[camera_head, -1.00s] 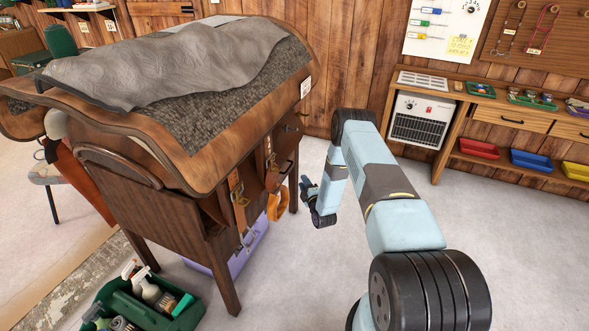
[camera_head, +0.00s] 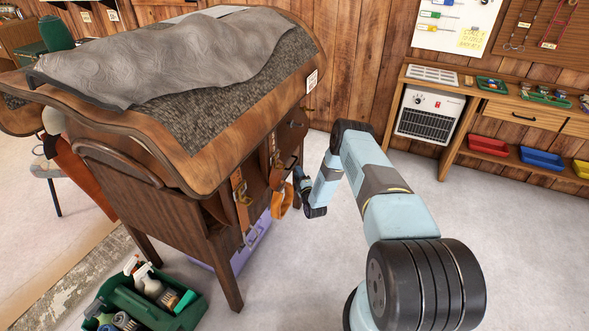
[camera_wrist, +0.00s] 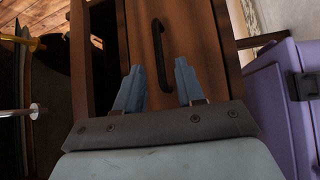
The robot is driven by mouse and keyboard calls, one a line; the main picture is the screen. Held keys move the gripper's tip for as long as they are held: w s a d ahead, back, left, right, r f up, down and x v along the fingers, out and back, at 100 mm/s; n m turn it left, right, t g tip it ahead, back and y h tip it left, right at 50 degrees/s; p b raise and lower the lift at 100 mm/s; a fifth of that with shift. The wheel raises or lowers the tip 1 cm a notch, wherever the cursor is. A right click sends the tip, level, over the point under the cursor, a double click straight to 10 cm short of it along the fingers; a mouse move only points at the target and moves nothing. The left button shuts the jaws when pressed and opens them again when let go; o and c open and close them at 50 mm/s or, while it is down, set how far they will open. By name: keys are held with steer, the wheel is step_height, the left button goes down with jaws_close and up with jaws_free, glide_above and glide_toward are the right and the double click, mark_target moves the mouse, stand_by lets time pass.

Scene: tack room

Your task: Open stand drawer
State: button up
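The wooden saddle stand (camera_head: 185,215) fills the left half of the head view, with a grey cloth over its top. In the wrist view its brown drawer front (camera_wrist: 185,40) faces me, with a black bar handle (camera_wrist: 157,45). A dark gap shows along the left of this front; I cannot tell whether the drawer is fully shut. My gripper (camera_wrist: 158,75) is open. Its two blue fingers appear on either side of the handle's near end, and contact cannot be made out. In the head view my gripper (camera_head: 299,180) is beside the stand's right end, partly hidden.
Straps and an orange loop (camera_head: 282,200) hang from the stand's side near my gripper. A purple case (camera_head: 245,245) is on the floor under the stand; it also shows in the wrist view (camera_wrist: 275,100). A green caddy (camera_head: 150,303) stands in front. Floor to the right is clear.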

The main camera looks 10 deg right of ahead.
steer(key=shift+w+a+r, duration=0.15)
steer(key=shift+w+a, duration=0.05)
steer(key=shift+w, duration=0.95)
steer(key=shift+w+a+r, duration=0.1)
steer(key=shift+w+a, duration=0.05)
steer(key=shift+w, duration=0.95)
steer(key=shift+c, duration=0.3)
jaws_close()
